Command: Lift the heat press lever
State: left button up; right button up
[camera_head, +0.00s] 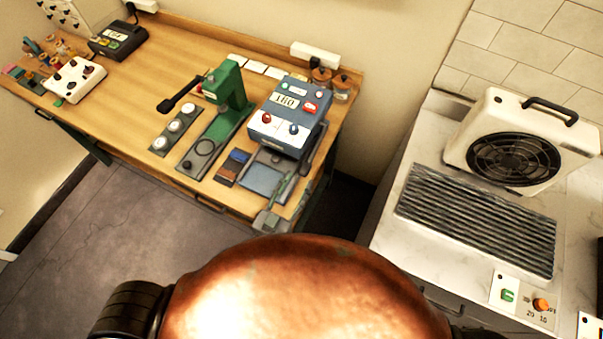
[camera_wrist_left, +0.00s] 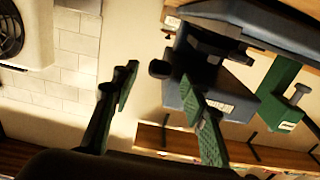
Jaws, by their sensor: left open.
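The heat press (camera_head: 285,115) is a blue-grey box with a "160" display, red and dark knobs and a flat grey plate (camera_head: 262,180) at its front. It stands at the right end of the wooden table. My left gripper (camera_head: 290,188) is low at the press's front right corner, partly blending with it. In the left wrist view the two green-padded fingers (camera_wrist_left: 158,84) are spread and empty. A dark round knob (camera_wrist_left: 160,69), probably the lever's end, appears between the fingertips; its depth is unclear. The dark press body (camera_wrist_left: 205,75) is just beyond. My right gripper is not in view.
A green hand press (camera_head: 228,90) with a dark handle stands left of the heat press. Dark and brown swatches (camera_head: 233,167) and a tray of white discs (camera_head: 175,132) lie nearby. A fan unit (camera_head: 515,150) stands on the right counter. Floor is clear at lower left.

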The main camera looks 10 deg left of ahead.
aim_at(301, 175)
pick_arm(q)
jog(key=shift+x, duration=1.2)
jog(key=shift+w+d, duration=0.15)
jog(key=shift+w, duration=0.3)
grip_shut()
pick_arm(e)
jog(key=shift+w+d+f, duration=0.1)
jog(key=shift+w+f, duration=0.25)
